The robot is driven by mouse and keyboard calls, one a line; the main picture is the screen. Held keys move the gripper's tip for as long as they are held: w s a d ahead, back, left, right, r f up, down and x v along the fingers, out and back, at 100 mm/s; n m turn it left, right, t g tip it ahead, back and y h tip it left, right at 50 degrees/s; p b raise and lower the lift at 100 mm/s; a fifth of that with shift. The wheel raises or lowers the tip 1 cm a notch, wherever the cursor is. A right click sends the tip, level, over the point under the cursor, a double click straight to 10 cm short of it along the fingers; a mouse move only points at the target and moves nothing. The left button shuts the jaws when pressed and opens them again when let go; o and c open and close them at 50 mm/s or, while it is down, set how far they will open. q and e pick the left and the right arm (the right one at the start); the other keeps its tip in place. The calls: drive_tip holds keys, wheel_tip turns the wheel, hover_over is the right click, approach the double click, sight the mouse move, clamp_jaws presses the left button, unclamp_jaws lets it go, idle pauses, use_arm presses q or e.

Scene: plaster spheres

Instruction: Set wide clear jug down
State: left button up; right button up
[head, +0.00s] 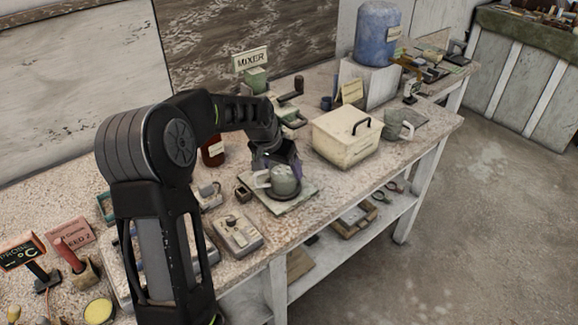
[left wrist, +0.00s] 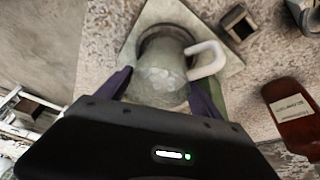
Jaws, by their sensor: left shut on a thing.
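The wide clear jug (head: 286,180) is a greyish, see-through vessel with a pale handle. It is upright on or just above a flat square plate (head: 302,196) near the table's front edge; I cannot tell whether it touches. My left gripper (head: 274,168) reaches it from behind and is shut on it. In the left wrist view the jug (left wrist: 163,72) sits between the two dark purple fingers (left wrist: 160,90), its white handle (left wrist: 207,60) pointing right. The jug's far lower part is partly hidden. My right gripper is not in view.
A cream box with a black handle (head: 345,137) and another clear jug (head: 398,124) stand to the right. A small device with a knob (head: 237,232) lies left of the plate. A brown bottle (left wrist: 298,115) and a small square holder (left wrist: 238,22) are close by in the left wrist view.

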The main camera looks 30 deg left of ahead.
use_arm(q)
drive_tip(key=shift+s+a+r, duration=0.1)
drive_tip(key=shift+s+r, duration=0.15)
drive_tip(key=shift+s, duration=0.05)
drive_tip(key=shift+f, duration=0.15)
drive_tip(key=o, duration=1.6)
drive_tip(key=shift+f, duration=0.1)
drive_tip(key=o, duration=0.4)
drive_tip(key=shift+r, duration=0.55)
drive_tip(key=s+r+b, duration=0.2)
drive_tip(key=s+b, duration=0.1)
drive_tip(key=s, duration=1)
